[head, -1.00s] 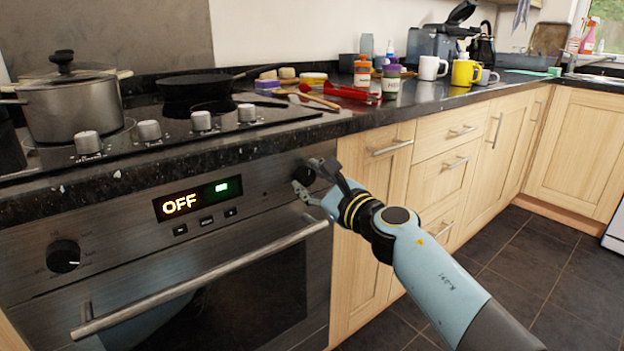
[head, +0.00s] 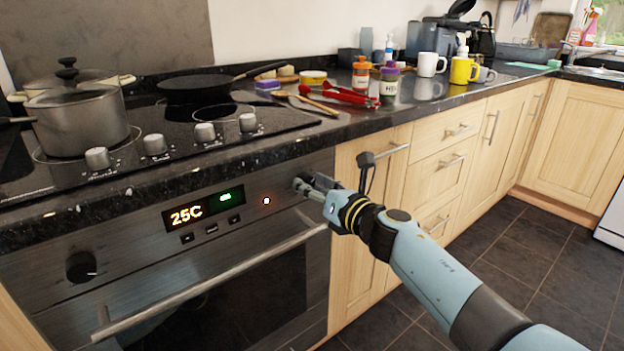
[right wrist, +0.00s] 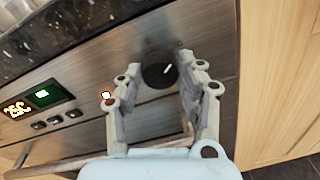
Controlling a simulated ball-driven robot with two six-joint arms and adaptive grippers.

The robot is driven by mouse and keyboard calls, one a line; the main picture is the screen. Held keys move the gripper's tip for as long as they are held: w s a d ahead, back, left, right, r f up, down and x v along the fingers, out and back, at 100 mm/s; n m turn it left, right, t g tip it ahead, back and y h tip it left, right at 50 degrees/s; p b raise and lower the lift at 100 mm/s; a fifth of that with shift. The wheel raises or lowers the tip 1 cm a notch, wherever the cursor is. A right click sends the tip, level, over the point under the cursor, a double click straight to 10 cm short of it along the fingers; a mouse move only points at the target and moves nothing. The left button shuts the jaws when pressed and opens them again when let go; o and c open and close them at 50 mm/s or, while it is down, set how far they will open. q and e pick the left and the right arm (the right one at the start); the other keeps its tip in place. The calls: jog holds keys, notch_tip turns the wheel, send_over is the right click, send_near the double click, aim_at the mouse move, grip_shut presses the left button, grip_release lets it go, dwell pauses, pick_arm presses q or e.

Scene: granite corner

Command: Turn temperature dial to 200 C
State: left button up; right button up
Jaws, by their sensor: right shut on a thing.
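The black temperature dial (right wrist: 157,74) is on the right end of the oven panel. In the right wrist view it lies between my fingertips, its white mark tilted to the upper right. My right gripper (right wrist: 160,68) is shut on it. In the head view the gripper (head: 311,188) is at the panel's right end and mostly covers the dial. A small orange lamp (head: 266,201) is lit between display and dial. My left gripper is not in view.
A second black dial (head: 81,266) is at the panel's left. The oven handle (head: 215,281) runs below the panel. The worktop edge overhangs above, with a hob, a pot (head: 80,121) and a pan (head: 195,88). Wooden cupboards (head: 366,215) stand to the right.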

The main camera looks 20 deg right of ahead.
jog(key=m+p, duration=0.1)
jog(key=m, duration=0.2)
jog(key=shift+d+r+y+p, duration=0.1)
jog(key=shift+y+p, duration=0.2)
jog(key=shift+p, duration=0.05)
jog(key=m+p, duration=0.1)
jog(key=m, duration=0.2)
jog(key=shift+m, duration=0.4)
jog(key=m+p, duration=0.1)
jog(key=m, duration=0.2)
jog(key=shift+d+g+y+p, duration=0.1)
jog(key=shift+g+y+p, duration=0.2)
jog(key=m, duration=0.3)
jog(key=m+p, duration=0.1)
jog(key=shift+f+m+y, duration=0.25)
jog(key=shift+m+y, duration=0.05)
jog(key=m, duration=0.3)
jog(key=shift+f+m, duration=0.1)
jog(key=shift+m, duration=0.2)
jog(key=m, duration=0.3)
jog(key=shift+f+p, duration=0.1)
jog(key=shift+p, duration=0.25)
jog(key=m, duration=0.4)
jog(key=shift+f+m+y, duration=0.1)
jog(key=shift+m+y, duration=0.2)
jog(key=shift+m, duration=0.1)
jog(key=shift+m+t, duration=0.4)
jog(key=shift+m, duration=1.6)
